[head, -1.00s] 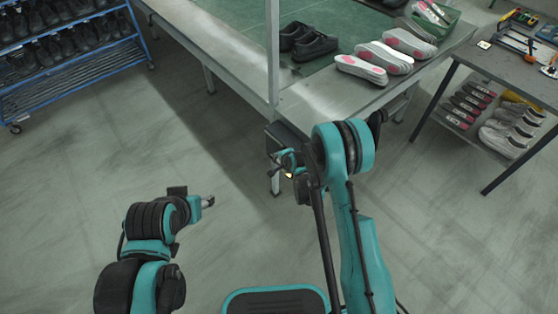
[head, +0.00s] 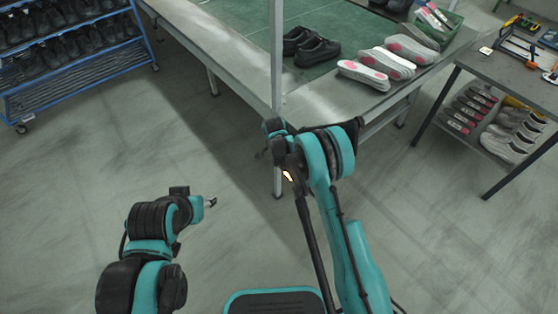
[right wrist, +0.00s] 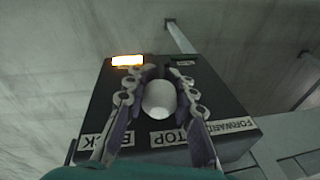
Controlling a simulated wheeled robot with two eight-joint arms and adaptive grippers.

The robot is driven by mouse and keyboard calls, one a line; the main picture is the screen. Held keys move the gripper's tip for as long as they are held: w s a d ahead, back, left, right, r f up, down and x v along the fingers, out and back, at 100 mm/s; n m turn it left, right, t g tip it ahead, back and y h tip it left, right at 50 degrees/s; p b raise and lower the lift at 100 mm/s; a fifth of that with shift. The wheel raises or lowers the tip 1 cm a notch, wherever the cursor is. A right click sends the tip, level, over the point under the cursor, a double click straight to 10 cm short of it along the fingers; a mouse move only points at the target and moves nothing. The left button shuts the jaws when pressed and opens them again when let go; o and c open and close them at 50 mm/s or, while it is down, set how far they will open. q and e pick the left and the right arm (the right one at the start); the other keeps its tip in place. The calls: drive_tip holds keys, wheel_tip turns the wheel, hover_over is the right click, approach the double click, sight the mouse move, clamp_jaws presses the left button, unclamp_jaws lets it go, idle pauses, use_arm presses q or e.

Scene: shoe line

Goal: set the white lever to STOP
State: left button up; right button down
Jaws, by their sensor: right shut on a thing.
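The white lever's rounded knob (right wrist: 159,99) shows in the right wrist view, between the two fingers of my right gripper (right wrist: 160,86), which is shut on it. The dark control box (right wrist: 218,100) behind it carries the labels BACK (right wrist: 98,142), STOP (right wrist: 168,137) and FORWARD (right wrist: 233,126). The knob appears just above the STOP label; its shaft is hidden, so its exact setting is hard to tell. A lamp (right wrist: 127,60) at the box's upper left glows. In the head view, my right arm hides most of the box. My left gripper (head: 210,202) hangs over the floor, away from the box.
The green-topped line table (head: 228,38) has a metal post (head: 277,60), black shoes (head: 317,51) and pale soles (head: 362,74). A grey side table (head: 520,78) stands at right, a blue shoe rack (head: 75,72) at left. Floor around my left arm is clear.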

drive_tip(key=shift+w+a+g+h, duration=0.3)
drive_tip(key=shift+g+h, duration=0.1)
drive_tip(key=shift+g, duration=0.3)
drive_tip(key=c, duration=1.2)
unclamp_jaws()
drive_tip(key=r, duration=0.4)
drive_tip(key=a+r, duration=0.1)
drive_tip(key=r, duration=0.3)
drive_tip(key=s+r, duration=0.1)
drive_tip(key=r, duration=0.2)
drive_tip(key=shift+a+r, duration=0.3)
drive_tip(key=shift+r, duration=0.1)
